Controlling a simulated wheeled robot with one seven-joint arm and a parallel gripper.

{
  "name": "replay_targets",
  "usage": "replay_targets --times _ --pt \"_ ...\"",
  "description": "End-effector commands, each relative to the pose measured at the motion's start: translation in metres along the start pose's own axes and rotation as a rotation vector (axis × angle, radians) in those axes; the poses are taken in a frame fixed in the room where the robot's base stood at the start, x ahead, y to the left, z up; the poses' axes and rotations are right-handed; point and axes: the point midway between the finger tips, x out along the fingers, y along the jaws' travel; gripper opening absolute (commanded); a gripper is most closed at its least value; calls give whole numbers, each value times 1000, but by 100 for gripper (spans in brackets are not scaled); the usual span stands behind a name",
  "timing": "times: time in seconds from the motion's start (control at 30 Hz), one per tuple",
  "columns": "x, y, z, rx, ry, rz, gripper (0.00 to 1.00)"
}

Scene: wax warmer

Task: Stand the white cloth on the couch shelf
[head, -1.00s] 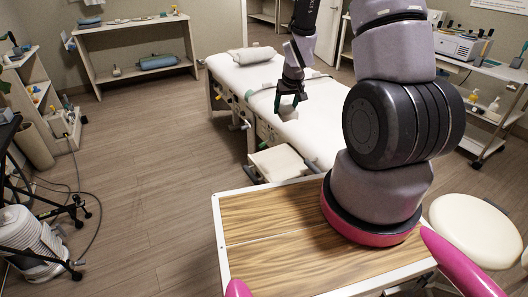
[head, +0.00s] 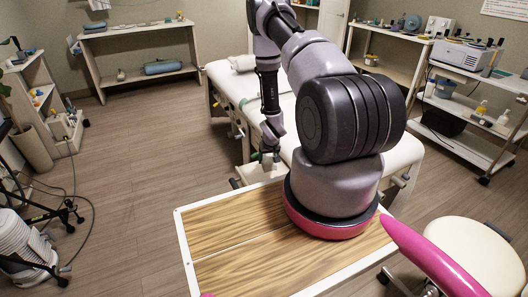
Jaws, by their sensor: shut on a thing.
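My gripper (head: 268,157) is low over the near end of the treatment couch (head: 403,150), just beyond my wooden top. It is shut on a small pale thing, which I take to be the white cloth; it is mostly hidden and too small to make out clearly. The couch shelf, a pale ledge (head: 250,174) low at the couch's near end, shows just below and left of my gripper. My arm hides much of the couch. I cannot tell whether the held thing touches the shelf.
A pale rolled cushion (head: 243,63) lies at the couch's far end. A round cream stool (head: 468,250) stands at the right front. A shelf trolley (head: 465,120) stands on the right. The wooden floor (head: 140,150) left of the couch is clear.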

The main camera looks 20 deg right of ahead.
Motion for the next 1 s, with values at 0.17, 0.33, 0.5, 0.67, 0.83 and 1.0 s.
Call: replay_targets --times 0.17,0.33,0.5,0.67,0.83,1.0 --pt "0 0 0 0 1 0 24" --pt "0 0 1 0 0 -1 24" --pt "9 0 4 -1 -1 -1 24" --pt "22 0 10 0 -1 0 24" --pt "37 0 16 0 -1 0 24" --pt "48 0 21 0 -1 -1 24"
